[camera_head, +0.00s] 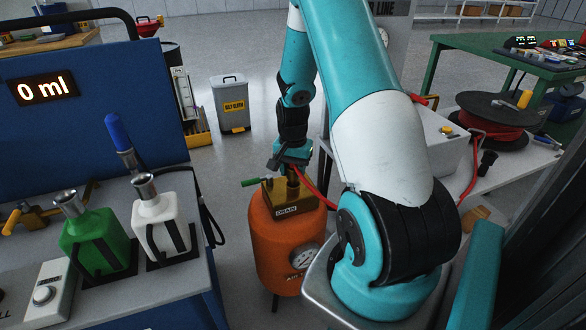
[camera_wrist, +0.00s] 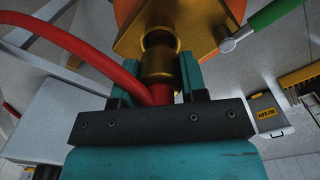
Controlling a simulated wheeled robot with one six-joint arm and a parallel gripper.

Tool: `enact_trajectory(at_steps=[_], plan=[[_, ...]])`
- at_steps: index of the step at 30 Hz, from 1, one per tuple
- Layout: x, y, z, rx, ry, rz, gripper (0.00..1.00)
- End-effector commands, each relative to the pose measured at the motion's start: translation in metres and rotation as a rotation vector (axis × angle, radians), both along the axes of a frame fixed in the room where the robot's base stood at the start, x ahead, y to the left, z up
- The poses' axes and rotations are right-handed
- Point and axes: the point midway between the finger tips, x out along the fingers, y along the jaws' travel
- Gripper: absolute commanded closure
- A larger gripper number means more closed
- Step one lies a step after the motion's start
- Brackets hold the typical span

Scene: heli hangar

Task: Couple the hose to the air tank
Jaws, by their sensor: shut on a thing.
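The orange air tank (camera_head: 274,238) stands on the floor in the middle of the head view. It has a gauge (camera_head: 304,257), a brass block marked DRAIN (camera_head: 286,209) on top and a green-handled lever (camera_head: 255,182). My gripper (camera_head: 293,163) is just above the tank's top. In the wrist view my gripper (camera_wrist: 160,90) is shut on the end of the red hose (camera_wrist: 90,55). A brass fitting (camera_wrist: 160,62) sits between the fingers, in line with the round opening of the brass block (camera_wrist: 190,25). I cannot tell whether fitting and block touch.
The red hose runs right to a hose reel (camera_head: 493,115) on a grey bench. A blue counter at left holds a green jug (camera_head: 92,240) and a white jug (camera_head: 157,225). A grey bin (camera_head: 231,103) stands behind on open floor.

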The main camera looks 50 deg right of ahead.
Motion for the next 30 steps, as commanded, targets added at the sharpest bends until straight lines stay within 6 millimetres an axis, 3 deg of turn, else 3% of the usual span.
enact_trajectory(at_steps=[22, 23, 24, 26, 30], plan=[[0.0, 0.0, -0.024, 0.0, 0.0, 0.0, 0.88], [0.0, 0.0, -0.022, 0.0, 0.0, 0.0, 0.54], [0.0, 0.0, -0.022, 0.0, 0.0, 0.0, 0.45], [0.0, 0.0, -0.022, 0.0, 0.0, 0.0, 0.31], [0.0, 0.0, -0.022, 0.0, 0.0, 0.0, 0.31]])
